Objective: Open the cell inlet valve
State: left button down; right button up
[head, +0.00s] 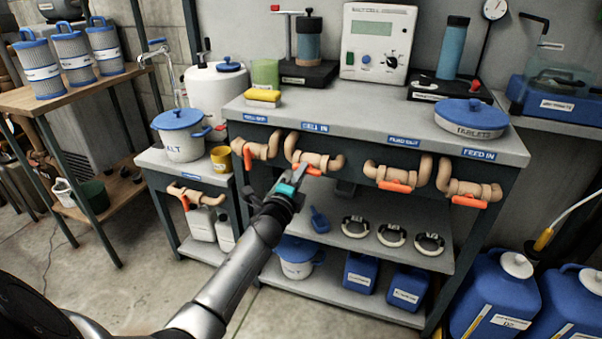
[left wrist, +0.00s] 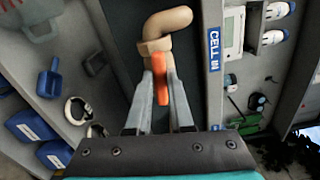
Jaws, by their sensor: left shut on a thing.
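The cell inlet valve (head: 317,159) is a tan pipe fitting under the bench edge, below a blue CELL IN label (head: 315,127). The same label (left wrist: 214,50) shows beside the pipe (left wrist: 165,28) in the left wrist view. Its orange handle (left wrist: 161,84) lies between the two fingers of my left gripper (left wrist: 160,76), which is shut on it. In the head view, my left gripper (head: 299,175) reaches up to the valve from below and partly covers the handle (head: 313,171). My right gripper is not in view.
Similar valves stand along the bench front: one to the left (head: 258,149), the fluid-out valve (head: 397,175) and the feed-in valve (head: 468,190) to the right. The lower shelf (head: 380,243) holds a blue scoop (head: 320,220) and several clamp rings. Blue jugs (head: 495,290) stand at right.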

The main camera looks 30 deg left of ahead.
pick_arm(q)
jog(key=shift+n, duration=0.8)
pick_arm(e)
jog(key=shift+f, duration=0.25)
pick_arm(q)
jog(key=shift+f, duration=0.1)
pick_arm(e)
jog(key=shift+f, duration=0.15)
pick_arm(q)
jog(key=c, duration=0.8)
grip_release()
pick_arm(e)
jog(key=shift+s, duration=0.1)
pick_arm(q)
jog(key=p+v, duration=0.4)
jog(key=v, duration=1.1)
jog(key=shift+p, duration=0.3)
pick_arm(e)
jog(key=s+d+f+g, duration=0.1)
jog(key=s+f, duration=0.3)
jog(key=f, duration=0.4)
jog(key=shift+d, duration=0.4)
pick_arm(q)
jog(key=shift+s, duration=0.15)
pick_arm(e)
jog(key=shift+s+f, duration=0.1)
